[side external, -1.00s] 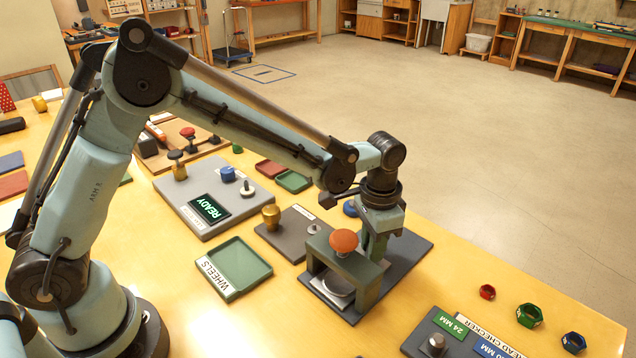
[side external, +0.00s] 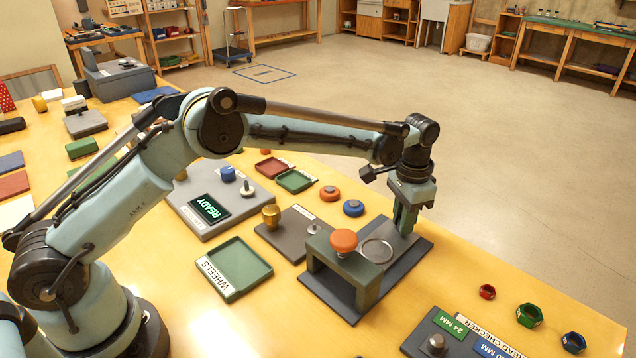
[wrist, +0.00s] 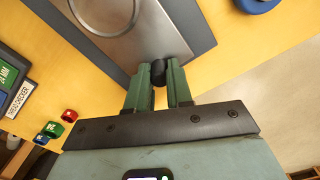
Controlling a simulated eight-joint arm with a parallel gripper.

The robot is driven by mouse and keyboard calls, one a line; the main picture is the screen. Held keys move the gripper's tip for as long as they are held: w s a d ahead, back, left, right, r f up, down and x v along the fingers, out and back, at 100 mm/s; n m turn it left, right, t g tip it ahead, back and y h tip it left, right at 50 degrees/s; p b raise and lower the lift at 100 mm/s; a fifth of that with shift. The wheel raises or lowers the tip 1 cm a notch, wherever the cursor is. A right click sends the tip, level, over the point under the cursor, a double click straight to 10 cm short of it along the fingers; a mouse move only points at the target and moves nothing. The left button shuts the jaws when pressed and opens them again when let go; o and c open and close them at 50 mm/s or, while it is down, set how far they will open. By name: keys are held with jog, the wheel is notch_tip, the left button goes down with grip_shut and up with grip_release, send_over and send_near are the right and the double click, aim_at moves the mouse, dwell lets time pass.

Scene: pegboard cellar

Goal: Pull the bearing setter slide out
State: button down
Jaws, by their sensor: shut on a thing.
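The bearing setter (side external: 318,262) is a grey-green arch with an orange knob (side external: 344,240) on top, standing on a dark base plate (side external: 418,245). Its slide (side external: 378,250), a grey metal plate with a round ring, lies out from under the arch on the far side. The wrist view shows the slide (wrist: 143,40) with part of the ring and a black knob (wrist: 158,72) at its end. My gripper (side external: 405,230) is over the far end of the slide. Its fingers (wrist: 158,85) are shut on the black knob.
A blue round piece (side external: 353,207) and an orange one (side external: 330,193) lie left of my gripper. A thread checker (side external: 440,340) and red, green and blue nuts (side external: 529,315) are at the front right. A green wheels tray (side external: 233,268) is to the left.

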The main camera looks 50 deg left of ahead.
jog(key=shift+w, duration=0.4)
jog(key=c, duration=1)
grip_release()
jog(key=shift+r, duration=0.1)
notch_tip(320, 180, up, 12)
